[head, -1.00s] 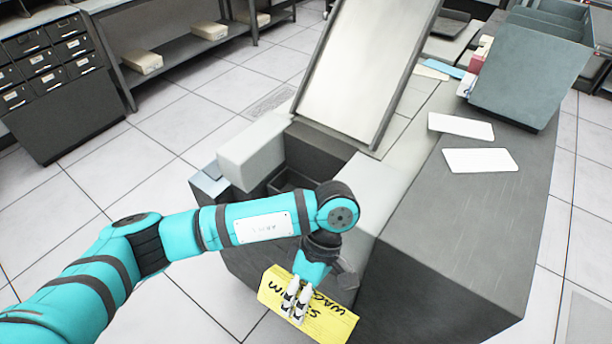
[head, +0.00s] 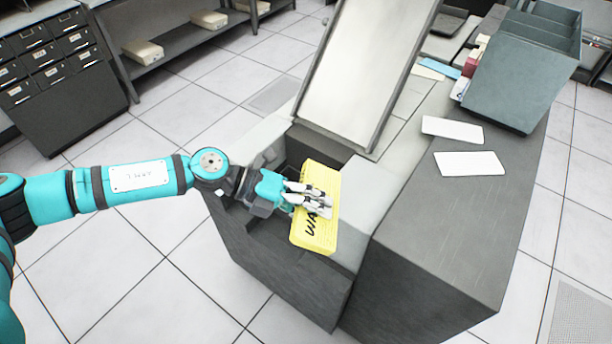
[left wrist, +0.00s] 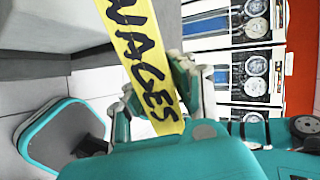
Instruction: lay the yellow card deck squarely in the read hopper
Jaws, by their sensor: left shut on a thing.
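The yellow card deck (head: 322,180) has black handwriting on its side and is held by my left gripper (head: 322,197) over the front of the grey machine. In the left wrist view the deck (left wrist: 140,55) shows the letters "WAGES" and runs up from the fingers (left wrist: 190,85). The deck is tilted, and I cannot tell its height above the machine. The read hopper is not clearly identifiable; a dark recess (head: 304,147) in the machine lies behind the deck, below a sloping metal plate (head: 365,65), and is partly hidden by the deck and arm. My right gripper is not in view.
Two white cards (head: 469,164) lie on the machine's right top, with a grey rack (head: 520,75) behind them. A light grey block (head: 255,140) stands left of the recess. A drawer cabinet (head: 75,110) and shelves are at the back left. Tiled floor is clear at left.

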